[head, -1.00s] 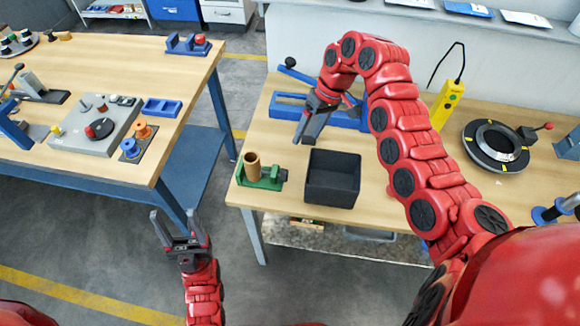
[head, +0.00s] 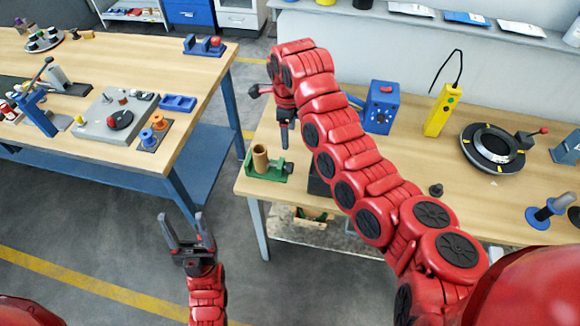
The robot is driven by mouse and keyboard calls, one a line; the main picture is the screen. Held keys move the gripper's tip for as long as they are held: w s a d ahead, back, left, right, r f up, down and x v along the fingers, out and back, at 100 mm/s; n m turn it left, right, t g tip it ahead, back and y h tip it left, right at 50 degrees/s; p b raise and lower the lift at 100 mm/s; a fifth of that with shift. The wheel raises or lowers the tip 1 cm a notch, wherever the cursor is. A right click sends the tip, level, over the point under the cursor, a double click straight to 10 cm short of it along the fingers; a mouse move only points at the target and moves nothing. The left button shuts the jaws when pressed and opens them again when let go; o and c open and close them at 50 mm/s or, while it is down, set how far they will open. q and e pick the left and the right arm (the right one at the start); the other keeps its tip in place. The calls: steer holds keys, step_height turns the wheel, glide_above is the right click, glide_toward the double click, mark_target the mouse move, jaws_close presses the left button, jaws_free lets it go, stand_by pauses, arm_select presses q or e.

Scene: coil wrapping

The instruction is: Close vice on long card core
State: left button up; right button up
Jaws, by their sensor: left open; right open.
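A brown card core (head: 261,157) stands upright in a small green vice (head: 262,172) near the left front corner of the right-hand table. A dark knob (head: 288,169) is on the vice's right side. My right gripper (head: 286,136) points down just above and behind the vice's right side, apart from the core. It is open, with its fingers seen nearly edge-on. My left gripper (head: 182,228) is open and empty over the floor, in front of the gap between the tables.
A yellow tool (head: 441,110) and a round dark fixture (head: 492,146) stand at right. The left table (head: 190,130) holds several tools.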

steer(key=b, duration=0.4)
glide_above(290, 165)
step_height(290, 165, down, 11)
steer(key=shift+s+a+f, duration=0.1)
step_height(290, 165, down, 4)
steer(key=shift+r+p, duration=0.15)
steer(key=shift+p, duration=0.75)
steer(key=shift+f, duration=1)
